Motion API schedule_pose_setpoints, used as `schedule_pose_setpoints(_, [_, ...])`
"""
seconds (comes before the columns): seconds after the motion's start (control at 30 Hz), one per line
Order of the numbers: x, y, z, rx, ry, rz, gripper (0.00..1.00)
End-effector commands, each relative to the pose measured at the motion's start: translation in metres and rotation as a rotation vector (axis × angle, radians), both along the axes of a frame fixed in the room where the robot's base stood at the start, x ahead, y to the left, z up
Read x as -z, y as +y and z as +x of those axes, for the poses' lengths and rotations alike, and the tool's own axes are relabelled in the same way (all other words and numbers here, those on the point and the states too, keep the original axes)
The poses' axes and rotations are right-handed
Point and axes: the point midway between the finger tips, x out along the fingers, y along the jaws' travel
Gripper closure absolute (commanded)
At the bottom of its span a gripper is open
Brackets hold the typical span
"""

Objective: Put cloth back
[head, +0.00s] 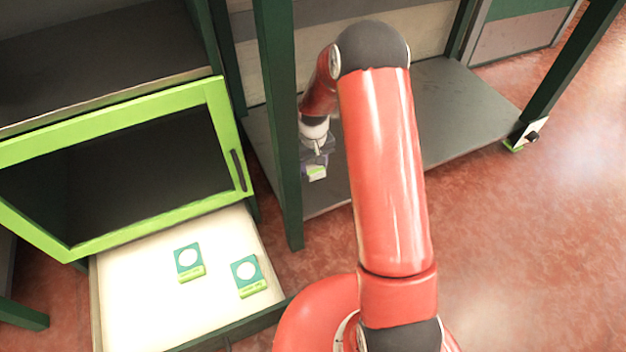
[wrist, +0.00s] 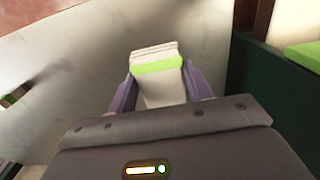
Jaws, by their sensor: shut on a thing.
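I cannot tell whether the cloth touches the shelf.
An open white drawer (head: 130,285) at lower left holds two teal packets (head: 188,260) (head: 248,273). Above it is a green-framed dark door (head: 225,130). A dark green post (head: 280,120) stands close left of my gripper. Reddish floor (head: 530,230) is clear at right.

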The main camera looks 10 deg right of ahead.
Motion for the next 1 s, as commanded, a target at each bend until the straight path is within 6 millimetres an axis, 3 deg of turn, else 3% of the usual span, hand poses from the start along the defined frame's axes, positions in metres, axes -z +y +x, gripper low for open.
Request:
schedule_pose_setpoints(0.03, [0.010, 0.000, 0.000, 0.000, 0.001, 0.000, 0.71])
schedule_pose_setpoints(0.27, [0.025, 0.000, 0.000, 0.001, -0.001, 0.000, 0.71])
schedule_pose_setpoints(0.5, [0.060, 0.000, 0.000, 0.000, 0.002, 0.001, 0.71])
schedule_pose_setpoints(0.9, [0.066, 0.000, 0.000, 0.000, -0.001, 0.000, 0.71])
schedule_pose_setpoints(0.93, [0.066, 0.000, 0.000, 0.000, -0.001, 0.000, 0.49])
schedule_pose_setpoints(1.0, [0.065, 0.000, 0.000, 0.000, -0.001, 0.000, 0.40])
